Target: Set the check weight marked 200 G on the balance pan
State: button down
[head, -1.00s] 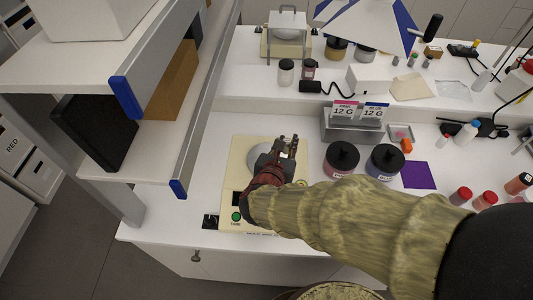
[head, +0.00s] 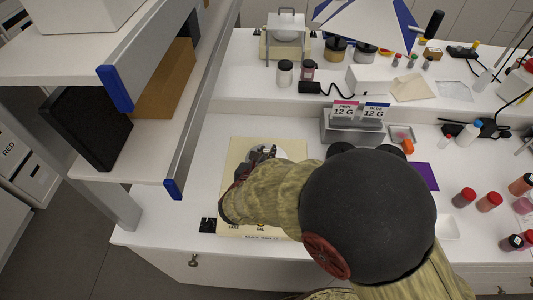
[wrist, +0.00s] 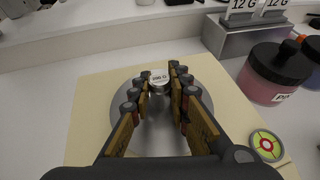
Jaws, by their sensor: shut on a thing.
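The check weight (wrist: 159,78), a small metal cylinder with a white top label that appears to read 200 G, is between the fingertips of my gripper (wrist: 160,84) in the wrist view. My gripper is shut on it, over the round metal balance pan (wrist: 116,84). I cannot tell whether the weight touches the pan. The cream balance (wrist: 88,125) lies around and under the pan. In the head view, my arm covers much of the balance (head: 236,153); my gripper (head: 266,152) is over the pan, and the weight is not discernible there.
A grey holder (head: 340,130) with PINK and BLUE 12 G cards stands right of the balance. Dark-lidded jars (wrist: 273,75) stand beside it in the wrist view. A shelf unit (head: 175,150) rises at the left. A round target-like disc (wrist: 266,143) lies on the balance's right side.

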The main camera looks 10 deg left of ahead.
jog(key=shift+f, duration=0.1)
jog(key=c, duration=1.7)
grip_release()
jog(key=shift+s+r, duration=0.15)
jog(key=shift+r, duration=0.15)
jog(key=p+v, duration=0.2)
jog(key=v, duration=0.9)
jog(key=shift+s, duration=0.35)
